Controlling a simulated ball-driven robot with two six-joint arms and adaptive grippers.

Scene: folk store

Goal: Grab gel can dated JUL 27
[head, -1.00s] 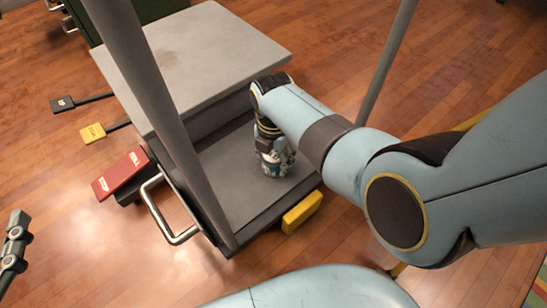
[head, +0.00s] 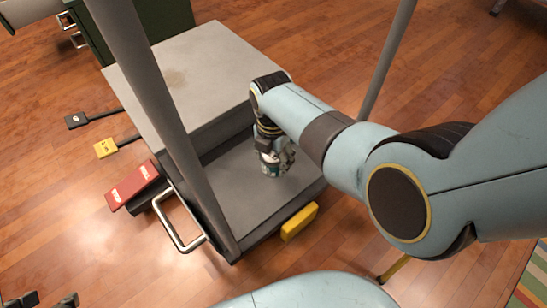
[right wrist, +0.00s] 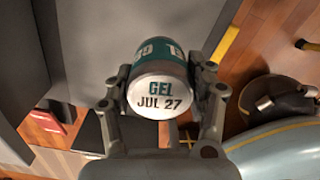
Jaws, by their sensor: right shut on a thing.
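The gel can (right wrist: 160,88) is a white and teal cylinder. Its pale end faces the right wrist camera and reads "GEL JUL 27". My right gripper (right wrist: 163,110) has a finger on each side of the can and is shut on it. In the head view the can (head: 270,169) shows below my right gripper (head: 273,155), over the grey platform (head: 235,205); I cannot tell whether it touches the surface. My left gripper (head: 43,300) is at the bottom left corner, partly cut off, with its fingers apart.
A grey block (head: 200,75) stands behind the platform. Two grey posts (head: 150,110) rise in front of and beside it. A metal handle (head: 180,230), red pedal (head: 132,187), yellow pedal (head: 106,148) and yellow block (head: 299,222) sit around the edges.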

